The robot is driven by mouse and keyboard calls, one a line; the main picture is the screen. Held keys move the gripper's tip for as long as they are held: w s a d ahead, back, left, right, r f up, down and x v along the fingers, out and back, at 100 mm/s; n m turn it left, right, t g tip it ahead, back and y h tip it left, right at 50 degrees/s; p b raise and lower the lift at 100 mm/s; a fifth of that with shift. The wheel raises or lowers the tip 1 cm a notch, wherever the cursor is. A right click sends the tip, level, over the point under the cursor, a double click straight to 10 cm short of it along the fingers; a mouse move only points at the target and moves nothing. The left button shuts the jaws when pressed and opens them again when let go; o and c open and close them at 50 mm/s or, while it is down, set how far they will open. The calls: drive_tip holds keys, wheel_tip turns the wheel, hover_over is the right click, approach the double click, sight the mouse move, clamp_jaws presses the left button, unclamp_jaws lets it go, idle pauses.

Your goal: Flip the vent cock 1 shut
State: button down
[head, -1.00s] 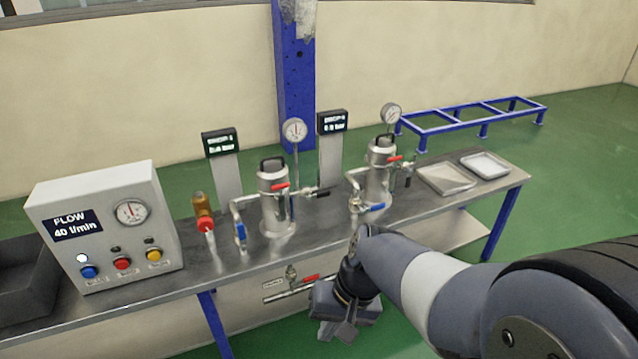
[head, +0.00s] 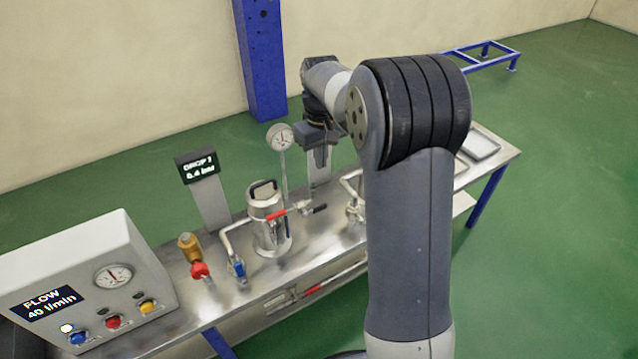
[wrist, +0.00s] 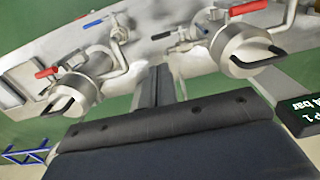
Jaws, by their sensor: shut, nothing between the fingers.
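The left vessel (head: 268,228) stands on the bench beside the display reading DROP 1, 0.4 bar. A red lever (head: 277,214), seemingly vent cock 1, sits at its upper front and points sideways; I cannot tell whether the cock is open. In the wrist view this vessel (wrist: 236,48) is at the upper right, its red lever (wrist: 248,8) at the top edge. My gripper (head: 319,155) is shut and empty, pointing down, above and right of the vessel, apart from it. Its fingers (wrist: 160,85) also show in the wrist view.
A second vessel (wrist: 75,92) with a red lever (wrist: 47,72) is left in the wrist view; my arm mostly hides it in the head view. A gauge (head: 280,137), display (head: 195,166) and blue-handled valve (head: 238,268) stand near the left vessel. The flow box (head: 90,275) is left.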

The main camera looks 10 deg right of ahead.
idle(0.3)
drive_tip(key=b, duration=0.3)
approach(326, 208)
drive_tip(key=f, duration=0.1)
drive_tip(key=a+f, duration=0.1)
drive_tip(key=f, duration=0.3)
drive_tip(key=shift+a+f, duration=0.15)
drive_tip(key=shift+a, duration=0.1)
